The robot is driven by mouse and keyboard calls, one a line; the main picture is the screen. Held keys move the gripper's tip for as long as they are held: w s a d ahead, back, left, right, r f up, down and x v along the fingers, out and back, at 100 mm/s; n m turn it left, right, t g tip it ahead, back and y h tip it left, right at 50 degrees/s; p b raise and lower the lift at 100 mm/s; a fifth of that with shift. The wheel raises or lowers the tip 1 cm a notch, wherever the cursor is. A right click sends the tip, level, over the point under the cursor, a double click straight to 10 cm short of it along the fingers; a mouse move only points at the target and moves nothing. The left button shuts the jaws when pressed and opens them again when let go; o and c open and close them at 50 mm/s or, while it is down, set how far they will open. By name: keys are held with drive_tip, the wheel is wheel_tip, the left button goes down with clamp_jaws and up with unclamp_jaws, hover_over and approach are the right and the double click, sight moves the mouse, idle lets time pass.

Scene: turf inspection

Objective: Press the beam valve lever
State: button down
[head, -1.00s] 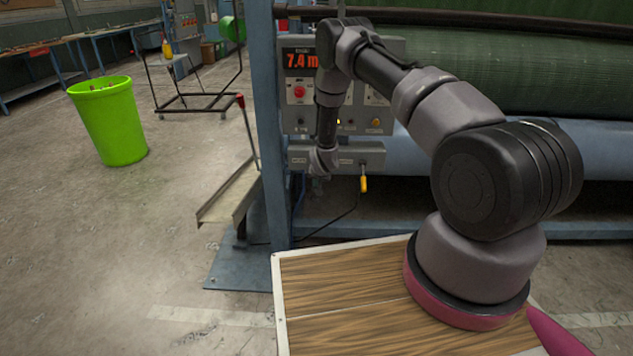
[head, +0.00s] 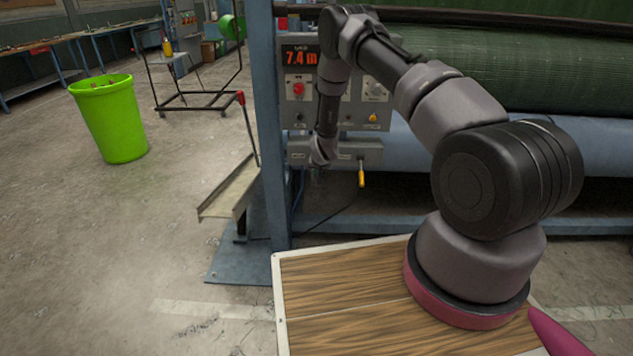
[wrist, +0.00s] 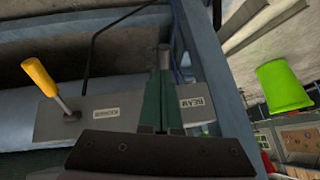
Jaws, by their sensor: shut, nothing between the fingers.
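The grey valve box (head: 375,154) is fixed below the control panel; in the wrist view the same box (wrist: 100,122) appears upside down. The label "BEAM" (wrist: 192,101) is beside my fingers. A lever with a yellow grip (head: 361,179) hangs at the other labelled end and also shows in the wrist view (wrist: 42,78). My gripper (wrist: 163,80) is shut, with its green fingers in front of the BEAM end. A dark grey cylindrical end (wrist: 164,56), apparently the beam lever's grip, shows past the fingertips. Its remainder is hidden; contact cannot be told.
The control panel (head: 298,110) with a red 7.4 m readout is just above the box. A blue upright (head: 270,130) stands close to its left. A green roll (head: 510,70) lies behind my arm. A lime bin (head: 112,125) stands on open floor at left.

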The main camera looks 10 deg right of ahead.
drive_tip(key=s+r, duration=0.3)
drive_tip(key=s, duration=0.6)
drive_tip(key=shift+s+a+r, duration=0.3)
drive_tip(key=shift+s+a, duration=0.05)
